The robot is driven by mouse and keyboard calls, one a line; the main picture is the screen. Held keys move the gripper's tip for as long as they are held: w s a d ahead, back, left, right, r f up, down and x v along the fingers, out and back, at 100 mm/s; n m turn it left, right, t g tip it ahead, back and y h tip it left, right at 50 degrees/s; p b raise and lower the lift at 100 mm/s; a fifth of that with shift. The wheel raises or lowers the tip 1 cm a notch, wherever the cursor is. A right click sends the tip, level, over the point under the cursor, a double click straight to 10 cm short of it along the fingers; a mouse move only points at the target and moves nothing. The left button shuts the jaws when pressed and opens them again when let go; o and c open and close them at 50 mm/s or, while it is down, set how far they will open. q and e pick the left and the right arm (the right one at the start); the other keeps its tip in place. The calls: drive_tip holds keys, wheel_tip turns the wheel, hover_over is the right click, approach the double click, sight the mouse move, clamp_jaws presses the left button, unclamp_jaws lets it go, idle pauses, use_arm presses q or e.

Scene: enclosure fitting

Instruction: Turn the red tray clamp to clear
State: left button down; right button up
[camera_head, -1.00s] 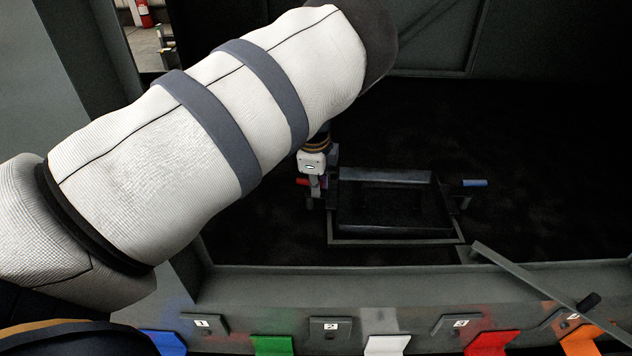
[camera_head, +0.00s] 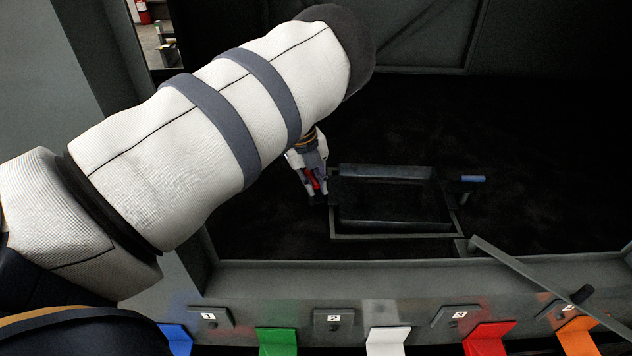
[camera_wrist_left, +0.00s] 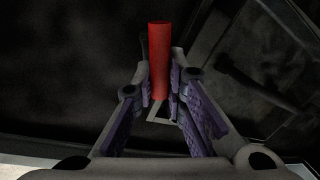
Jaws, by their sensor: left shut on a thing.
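The red tray clamp handle (camera_head: 312,181) is at the left side of the black tray (camera_head: 390,222). It stands at a slant in the head view. My left gripper (camera_head: 316,190) is shut on it, seen partly behind my own arm. In the left wrist view the red handle (camera_wrist_left: 159,50) sticks out beyond my left fingertips (camera_wrist_left: 159,88), which lie on both sides of it. The clamp's base is mostly hidden by the gripper. My right gripper is not in view.
A blue-handled clamp (camera_head: 472,179) is at the tray's right side. A grey bar (camera_head: 535,278) slants over the front ledge (camera_head: 300,273). Blue, green, white, red and orange tabs line the front panel. The dark floor right of the tray looks clear.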

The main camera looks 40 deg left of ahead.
use_arm(q)
drive_tip(key=shift+s+a+f+m+g+h, duration=0.1)
drive_tip(key=shift+s+m+h, duration=0.1)
drive_tip(key=shift+m, duration=0.55)
drive_tip(key=shift+s+a+f+m+g+h, duration=0.1)
drive_tip(key=shift+s+m, duration=0.05)
drive_tip(key=shift+m, duration=0.55)
drive_tip(key=shift+s+a+f+m+g+h, duration=0.1)
drive_tip(key=shift+s+m, duration=0.1)
drive_tip(key=shift+m, duration=0.55)
drive_tip(key=shift+r, duration=0.1)
drive_tip(key=c, duration=1.5)
unclamp_jaws()
drive_tip(key=shift+a, duration=0.15)
drive_tip(key=shift+w+r, duration=0.1)
drive_tip(key=r, duration=0.4)
drive_tip(key=s+a+r, duration=0.1)
drive_tip(key=r, duration=0.6)
drive_tip(key=shift+s+a+r, duration=0.25)
drive_tip(key=shift+a+r, duration=0.1)
drive_tip(key=shift+r, duration=0.05)
